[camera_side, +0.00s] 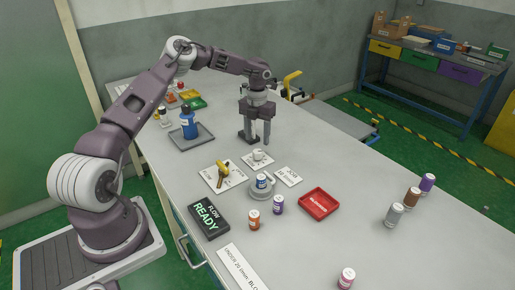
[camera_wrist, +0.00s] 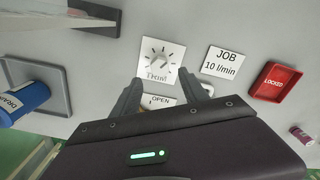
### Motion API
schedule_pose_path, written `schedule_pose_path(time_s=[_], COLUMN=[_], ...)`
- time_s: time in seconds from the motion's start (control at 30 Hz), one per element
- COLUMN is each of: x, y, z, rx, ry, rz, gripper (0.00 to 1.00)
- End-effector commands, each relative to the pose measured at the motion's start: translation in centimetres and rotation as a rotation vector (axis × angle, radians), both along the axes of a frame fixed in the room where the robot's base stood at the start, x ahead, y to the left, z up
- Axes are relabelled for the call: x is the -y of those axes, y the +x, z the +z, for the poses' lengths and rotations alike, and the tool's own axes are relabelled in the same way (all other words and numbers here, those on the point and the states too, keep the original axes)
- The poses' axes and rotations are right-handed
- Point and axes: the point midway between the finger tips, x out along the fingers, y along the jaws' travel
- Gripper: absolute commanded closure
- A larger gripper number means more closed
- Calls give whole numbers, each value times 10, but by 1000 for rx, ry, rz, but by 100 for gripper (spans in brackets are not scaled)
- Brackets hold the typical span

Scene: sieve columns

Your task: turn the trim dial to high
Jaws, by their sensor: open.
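The trim dial is a small pale knob on a white plate. It shows in the side view (camera_side: 258,155) and in the wrist view (camera_wrist: 161,60), where tick marks fan around the knob and a TRIM label shows. I cannot read its setting. My gripper (camera_side: 257,141) points down just behind the dial in the side view, fingers apart and empty. In the wrist view, the fingertips of my gripper (camera_wrist: 166,84) sit on either side, below the dial plate's lower edge. They do not grip the knob.
A yellow-handled valve (camera_side: 222,172) on a white plate and a small blue-labelled container on a grey base (camera_side: 262,188) stand close by. A job card (camera_wrist: 223,62), a red tray (camera_side: 319,204), a READY display (camera_side: 208,217) and a blue bottle (camera_side: 188,123) surround them. Several small bottles stand at right.

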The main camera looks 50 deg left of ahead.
Motion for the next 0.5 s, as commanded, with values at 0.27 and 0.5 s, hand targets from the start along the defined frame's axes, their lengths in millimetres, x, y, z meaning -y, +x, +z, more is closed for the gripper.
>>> schedule_pose_path(time_s=[0.27, 0.5], x=[0, 0], y=[0, 1], z=[-50, -57], rx=[1, 4], ry=[4, 6], rz=[-6, -8], gripper=[48, 48])
